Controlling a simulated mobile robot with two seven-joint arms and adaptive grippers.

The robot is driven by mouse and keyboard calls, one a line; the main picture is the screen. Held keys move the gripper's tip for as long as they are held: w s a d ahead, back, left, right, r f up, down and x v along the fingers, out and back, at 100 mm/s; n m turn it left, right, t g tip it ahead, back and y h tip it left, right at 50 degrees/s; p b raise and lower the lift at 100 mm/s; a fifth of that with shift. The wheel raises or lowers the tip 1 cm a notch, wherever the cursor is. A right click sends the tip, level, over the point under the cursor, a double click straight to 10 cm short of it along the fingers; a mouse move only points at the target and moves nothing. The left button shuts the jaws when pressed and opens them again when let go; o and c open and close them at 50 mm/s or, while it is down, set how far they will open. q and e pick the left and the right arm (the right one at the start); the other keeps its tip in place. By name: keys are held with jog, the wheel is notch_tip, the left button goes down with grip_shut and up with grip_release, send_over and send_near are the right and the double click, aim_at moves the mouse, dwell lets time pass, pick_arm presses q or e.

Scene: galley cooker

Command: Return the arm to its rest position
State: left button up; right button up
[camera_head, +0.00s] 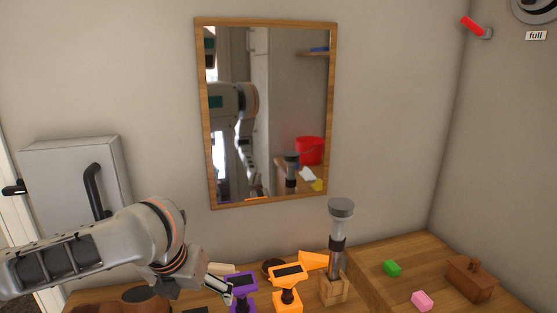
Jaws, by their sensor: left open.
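My left arm comes in from the left, low in the head view, and reaches to the right above the wooden counter (375,277). My left gripper (222,290) is at its end, open, just left of a purple stand-like object (243,288). The two look very close; I cannot tell whether they touch. I see nothing held between its fingers, though part of them is hard to make out. My right gripper is not in view.
An orange stand-like object (288,290) and a grey torch-like object (338,240) in a wooden block (334,290) stand right of my gripper. Green (392,268) and pink (422,300) blocks lie further right, near a brown box (471,278). A framed mirror (203,120) hangs behind.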

pick_arm(q)
jog(key=s+d+f+n+t+h, duration=0.35)
jog(key=d+f+n, duration=0.45)
jog(key=n, duration=0.5)
jog(key=s+a+f+n+y, duration=0.35)
jog(key=s+a+n, duration=0.2)
jog(key=a, duration=0.35)
jog(key=s+a+f+n+y, duration=0.2)
jog(key=s+a+f+n, duration=0.3)
jog(key=a, duration=0.4)
jog(key=s+a+f+n+y, duration=0.3)
jog(key=s+a+n, duration=0.35)
jog(key=a, duration=0.25)
jog(key=w+d+f+n+t+h, duration=0.2)
jog(key=d+f+h, duration=0.4)
jog(key=d+f, duration=0.8)
notch_tip(320, 180, down, 2)
jog(key=shift+n, duration=0.6)
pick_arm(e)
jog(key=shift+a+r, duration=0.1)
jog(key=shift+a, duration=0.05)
